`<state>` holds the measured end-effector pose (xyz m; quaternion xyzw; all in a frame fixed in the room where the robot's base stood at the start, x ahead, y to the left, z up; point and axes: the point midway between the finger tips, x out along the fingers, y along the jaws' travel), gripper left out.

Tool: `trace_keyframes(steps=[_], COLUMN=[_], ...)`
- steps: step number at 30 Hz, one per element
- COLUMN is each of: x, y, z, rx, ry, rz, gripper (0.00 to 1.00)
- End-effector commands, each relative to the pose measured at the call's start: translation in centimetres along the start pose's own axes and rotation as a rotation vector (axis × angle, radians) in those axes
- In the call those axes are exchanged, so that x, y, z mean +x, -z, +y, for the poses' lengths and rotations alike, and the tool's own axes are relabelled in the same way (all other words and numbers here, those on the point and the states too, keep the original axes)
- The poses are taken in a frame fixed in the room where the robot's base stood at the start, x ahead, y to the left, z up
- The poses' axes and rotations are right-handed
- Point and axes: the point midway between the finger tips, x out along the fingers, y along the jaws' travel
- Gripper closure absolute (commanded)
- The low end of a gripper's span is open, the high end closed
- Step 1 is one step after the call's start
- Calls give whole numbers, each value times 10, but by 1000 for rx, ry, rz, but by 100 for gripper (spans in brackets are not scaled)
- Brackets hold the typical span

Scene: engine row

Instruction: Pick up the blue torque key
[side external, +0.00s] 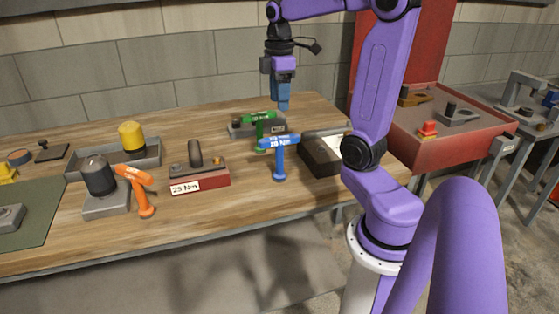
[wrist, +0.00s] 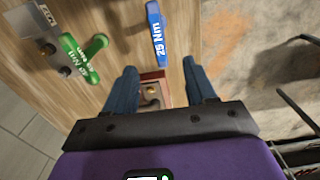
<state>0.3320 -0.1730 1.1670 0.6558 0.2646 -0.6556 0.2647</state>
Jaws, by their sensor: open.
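The blue torque key (side external: 279,157) is T-shaped and stands upright on the wooden bench, its head on top with white lettering. In the wrist view the blue torque key (wrist: 157,35) shows its head from above, marked "25 Nm", beyond my fingertips. My gripper (side external: 283,106) is open and empty, pointing down above the bench, higher than the key and behind it in the side view. In the wrist view the two blue fingers of my gripper (wrist: 160,68) are spread apart, with nothing held between them.
A green key (side external: 259,127) stands close behind the blue one, and an orange key (side external: 138,187) farther left. A red "25 Nm" block (side external: 200,181) lies left of the blue key. A dark box (side external: 322,158) stands close on its right. Bare bench lies in front.

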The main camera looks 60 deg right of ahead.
Motion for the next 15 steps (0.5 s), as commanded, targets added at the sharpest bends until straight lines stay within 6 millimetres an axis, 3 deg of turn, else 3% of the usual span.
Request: trace_keyframes(steps=[15], x=[94], y=[0], z=[-1], rx=[1], ry=[5], rz=[-3], gripper=[45])
